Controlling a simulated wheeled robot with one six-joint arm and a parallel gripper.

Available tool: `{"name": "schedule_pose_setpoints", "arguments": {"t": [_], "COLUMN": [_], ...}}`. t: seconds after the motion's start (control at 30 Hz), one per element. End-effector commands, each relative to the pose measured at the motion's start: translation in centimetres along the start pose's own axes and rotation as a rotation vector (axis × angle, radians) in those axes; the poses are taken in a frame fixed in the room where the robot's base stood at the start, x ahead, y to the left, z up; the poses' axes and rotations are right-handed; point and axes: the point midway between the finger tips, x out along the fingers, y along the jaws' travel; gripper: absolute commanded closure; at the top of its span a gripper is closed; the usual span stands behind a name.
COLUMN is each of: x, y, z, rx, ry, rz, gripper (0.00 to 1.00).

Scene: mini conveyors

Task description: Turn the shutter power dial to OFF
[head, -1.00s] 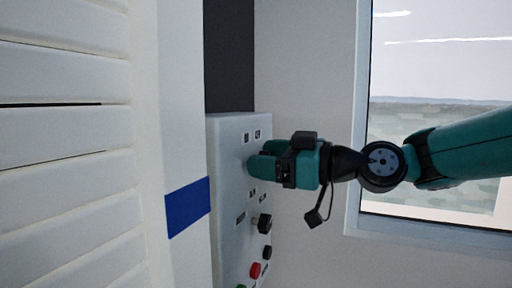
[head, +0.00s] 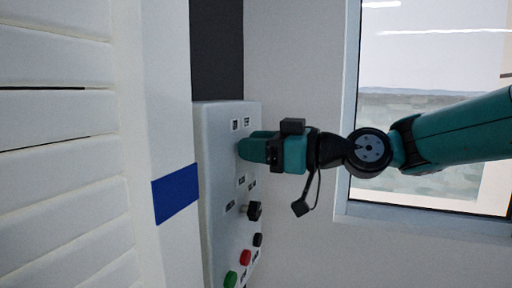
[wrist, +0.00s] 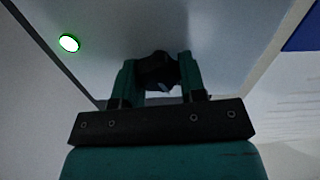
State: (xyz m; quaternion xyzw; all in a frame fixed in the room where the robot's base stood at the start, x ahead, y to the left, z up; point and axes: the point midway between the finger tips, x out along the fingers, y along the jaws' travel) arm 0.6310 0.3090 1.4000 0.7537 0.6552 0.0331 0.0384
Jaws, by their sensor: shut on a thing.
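The white control panel (head: 222,190) is on the wall beside the shutter in the head view. My gripper (head: 243,149) reaches the upper part of the panel from the right, and its fingers hide the dial there. In the wrist view, a black dial (wrist: 157,70) sits between the two teal fingers of my gripper (wrist: 157,78), which are shut on it. The panel's small labels are too small to read, so I cannot tell the dial's setting.
Lower on the panel are another black knob (head: 254,211), a black button (head: 258,240), a red button (head: 245,257) and a green button (head: 230,279). A lit green lamp (wrist: 69,42) is near the dial. The slatted shutter (head: 55,130) is left; a window (head: 430,110) is right.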

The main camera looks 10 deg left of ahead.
Motion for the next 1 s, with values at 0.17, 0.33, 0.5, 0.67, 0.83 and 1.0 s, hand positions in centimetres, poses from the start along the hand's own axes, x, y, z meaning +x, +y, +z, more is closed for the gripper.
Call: {"name": "schedule_pose_setpoints", "arguments": {"t": [0.17, 0.33, 0.5, 0.67, 0.83, 1.0], "x": [0.01, 0.01, 0.02, 0.02, 0.03, 0.03], "y": [0.08, 0.16, 0.24, 0.31, 0.37, 0.40], "z": [0.01, -0.03, -0.08, -0.10, -0.08, -0.03], "rx": [0.133, 0.293, 0.455, 0.601, 0.736, 0.839], "ry": [0.002, 0.002, 0.002, 0.002, 0.002, 0.002], "rz": [0.000, 0.000, 0.000, -0.001, -0.001, -0.001], "gripper": [0.86, 0.86, 0.86, 0.86, 0.86, 0.86]}}
